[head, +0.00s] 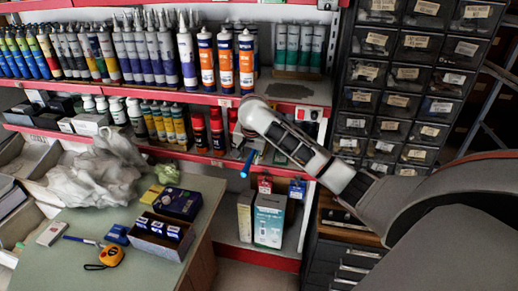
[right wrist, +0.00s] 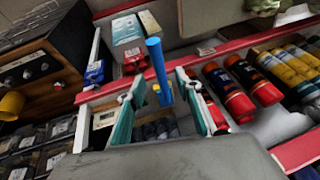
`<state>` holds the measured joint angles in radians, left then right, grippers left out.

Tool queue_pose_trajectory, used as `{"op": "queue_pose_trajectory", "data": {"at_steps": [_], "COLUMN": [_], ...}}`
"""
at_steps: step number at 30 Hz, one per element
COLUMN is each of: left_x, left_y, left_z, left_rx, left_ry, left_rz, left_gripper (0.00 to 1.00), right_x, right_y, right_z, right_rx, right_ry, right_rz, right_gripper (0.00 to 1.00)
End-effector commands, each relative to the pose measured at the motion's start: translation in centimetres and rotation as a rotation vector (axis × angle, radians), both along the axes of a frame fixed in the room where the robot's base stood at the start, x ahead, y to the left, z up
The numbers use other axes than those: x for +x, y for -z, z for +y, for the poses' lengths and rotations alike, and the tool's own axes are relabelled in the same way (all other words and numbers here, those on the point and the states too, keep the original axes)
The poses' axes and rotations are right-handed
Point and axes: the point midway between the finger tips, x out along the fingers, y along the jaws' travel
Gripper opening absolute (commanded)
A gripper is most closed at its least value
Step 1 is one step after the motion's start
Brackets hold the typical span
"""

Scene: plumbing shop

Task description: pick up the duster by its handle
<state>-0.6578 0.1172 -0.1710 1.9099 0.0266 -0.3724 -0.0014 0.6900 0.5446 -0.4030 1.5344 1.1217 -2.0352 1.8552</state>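A blue rod, which looks like the duster's handle (head: 248,163), sticks out below my right gripper (head: 242,138) at the red shelf edge in the head view. In the right wrist view the same blue handle (right wrist: 157,62) stands between the two fingers of my right gripper (right wrist: 160,108). The fingers are spread, with a clear gap on each side of the handle. The duster's head cannot be made out; the gripper and shelf clutter hide that part. My left gripper is not in view.
Red-edged shelves (head: 165,153) hold many tubes and spray cans, with red cans (right wrist: 228,92) close beside the fingers. White boxes (head: 270,220) stand below. A drawer cabinet (head: 405,85) is at right. A worktable (head: 85,225) with a tape measure (head: 111,255) is at left.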

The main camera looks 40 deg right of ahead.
Motion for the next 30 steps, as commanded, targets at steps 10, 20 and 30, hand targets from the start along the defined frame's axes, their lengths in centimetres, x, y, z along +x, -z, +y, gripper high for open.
{"op": "queue_pose_trajectory", "data": {"at_steps": [10, 20, 30], "left_x": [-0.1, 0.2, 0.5], "left_y": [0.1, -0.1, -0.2], "left_z": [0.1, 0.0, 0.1], "left_rx": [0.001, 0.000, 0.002], "left_ry": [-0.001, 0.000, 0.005], "left_rz": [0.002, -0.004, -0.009], "left_gripper": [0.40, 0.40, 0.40], "right_x": [1.1, 2.7, 2.8], "right_y": [2.6, 6.4, 6.7], "right_z": [-0.8, -1.4, -1.4], "right_rx": [-0.002, -0.001, -0.001], "right_ry": [0.009, 0.008, 0.007], "right_rz": [0.003, 0.002, 0.000], "right_gripper": [0.34, 0.34, 0.18]}}
